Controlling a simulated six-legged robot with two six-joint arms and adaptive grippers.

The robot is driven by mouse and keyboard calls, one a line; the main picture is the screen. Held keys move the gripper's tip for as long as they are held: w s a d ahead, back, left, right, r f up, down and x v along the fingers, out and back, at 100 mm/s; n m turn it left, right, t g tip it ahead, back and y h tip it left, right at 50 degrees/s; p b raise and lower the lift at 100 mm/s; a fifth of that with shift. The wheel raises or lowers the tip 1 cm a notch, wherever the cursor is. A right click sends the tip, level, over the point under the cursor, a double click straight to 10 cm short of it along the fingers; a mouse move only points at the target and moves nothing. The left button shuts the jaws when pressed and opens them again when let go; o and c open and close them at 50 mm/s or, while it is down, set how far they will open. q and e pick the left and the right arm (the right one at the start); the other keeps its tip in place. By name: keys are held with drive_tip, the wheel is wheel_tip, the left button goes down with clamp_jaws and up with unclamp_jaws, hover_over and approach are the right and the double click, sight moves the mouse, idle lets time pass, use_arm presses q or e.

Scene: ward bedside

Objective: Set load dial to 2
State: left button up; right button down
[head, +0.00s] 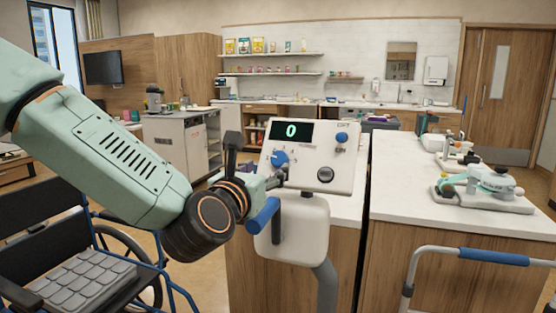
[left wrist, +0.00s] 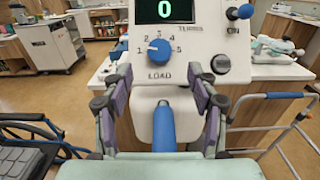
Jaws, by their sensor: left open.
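The load dial is a round blue knob (left wrist: 159,48) on the white panel of a device, ringed by numbers 1 to 5 above the word LOAD. It also shows in the head view as a blue knob (head: 280,158). I cannot tell surely which number it points to. My left gripper (left wrist: 159,75) is open and empty, its two fingers spread left and right below the dial, apart from it. In the head view the left gripper (head: 274,181) is in front of the panel's lower left. My right gripper is not in view.
A display (head: 291,131) reads 0. A blue lever (head: 341,137) marked ON and a black knob (head: 325,175) sit right of the dial. A blue handle (left wrist: 164,128) juts out below the panel. A wheelchair (head: 75,250) stands left, a walking frame (head: 475,256) right.

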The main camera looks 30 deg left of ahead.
sight(278, 159)
use_arm(q)
drive_tip(key=x, duration=0.6)
drive_tip(key=shift+a+f+b, duration=0.1)
drive_tip(key=shift+f+b, duration=0.05)
drive_tip(key=shift+b, duration=0.2)
drive_tip(key=shift+w, duration=0.45)
drive_tip(key=shift+w+a, duration=0.1)
drive_tip(key=shift+w, duration=0.05)
drive_tip(key=shift+c, duration=0.3)
drive_tip(key=c, duration=1.1)
